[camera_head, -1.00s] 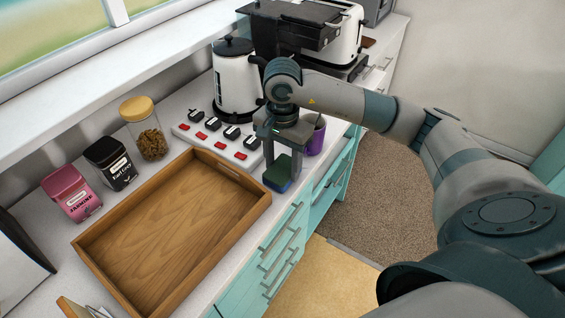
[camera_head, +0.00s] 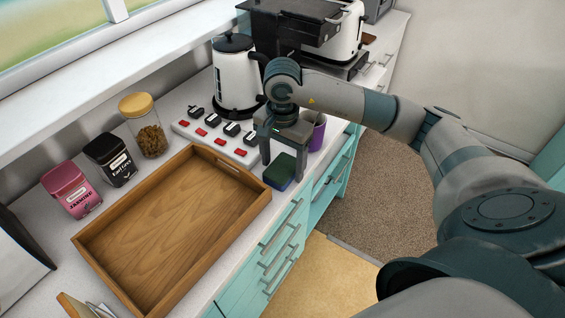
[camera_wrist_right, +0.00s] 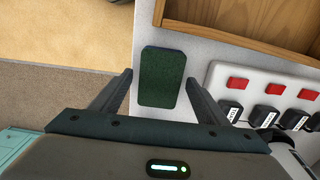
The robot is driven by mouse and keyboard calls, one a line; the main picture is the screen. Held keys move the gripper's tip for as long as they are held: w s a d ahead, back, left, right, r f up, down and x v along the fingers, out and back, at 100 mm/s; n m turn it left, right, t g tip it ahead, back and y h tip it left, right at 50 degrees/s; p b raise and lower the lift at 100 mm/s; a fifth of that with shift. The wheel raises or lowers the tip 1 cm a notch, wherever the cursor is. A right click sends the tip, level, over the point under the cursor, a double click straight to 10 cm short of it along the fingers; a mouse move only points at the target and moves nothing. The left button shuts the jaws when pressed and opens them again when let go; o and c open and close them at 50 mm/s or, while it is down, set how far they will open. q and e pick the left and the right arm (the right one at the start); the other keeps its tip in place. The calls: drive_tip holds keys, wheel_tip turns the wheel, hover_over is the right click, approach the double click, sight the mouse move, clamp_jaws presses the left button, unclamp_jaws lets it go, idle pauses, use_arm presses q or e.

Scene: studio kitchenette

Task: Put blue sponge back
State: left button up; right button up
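The sponge (camera_head: 280,170), green on top with a blue lower layer, lies on the white counter just right of the wooden tray's near right corner, close to the counter's front edge. My right gripper (camera_head: 283,168) points down over it, one finger on each side. In the right wrist view the sponge's dark green top (camera_wrist_right: 162,77) shows between the spread fingers (camera_wrist_right: 160,82), with a gap on both sides. The right gripper is open and holds nothing. My left gripper is not in view.
The wooden tray (camera_head: 87,242) is empty. Behind the gripper stand a power strip with red switches (camera_head: 247,140), a white kettle (camera_head: 236,80) and a purple cup (camera_head: 318,133). A jar (camera_head: 150,140) and two tea tins (camera_head: 110,160) line the wall side.

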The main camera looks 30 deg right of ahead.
sight(282, 167)
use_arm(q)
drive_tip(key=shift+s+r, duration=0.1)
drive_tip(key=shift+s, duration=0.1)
use_arm(e)
drive_tip(key=shift+r, duration=0.1)
drive_tip(key=shift+r+p, duration=0.1)
drive_tip(key=shift+p, duration=0.2)
wheel_tip(282, 167, up, 3)
drive_tip(key=shift+f+b, duration=0.1)
drive_tip(key=shift+b, duration=0.65)
drive_tip(key=shift+r, duration=0.65)
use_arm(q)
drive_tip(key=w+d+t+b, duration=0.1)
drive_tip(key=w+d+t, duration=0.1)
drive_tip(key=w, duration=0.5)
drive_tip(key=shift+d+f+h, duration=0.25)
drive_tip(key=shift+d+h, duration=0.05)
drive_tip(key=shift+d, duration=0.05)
use_arm(e)
wheel_tip(282, 167, up, 8)
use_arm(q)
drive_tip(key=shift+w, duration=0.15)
use_arm(e)
drive_tip(key=shift+f, duration=0.1)
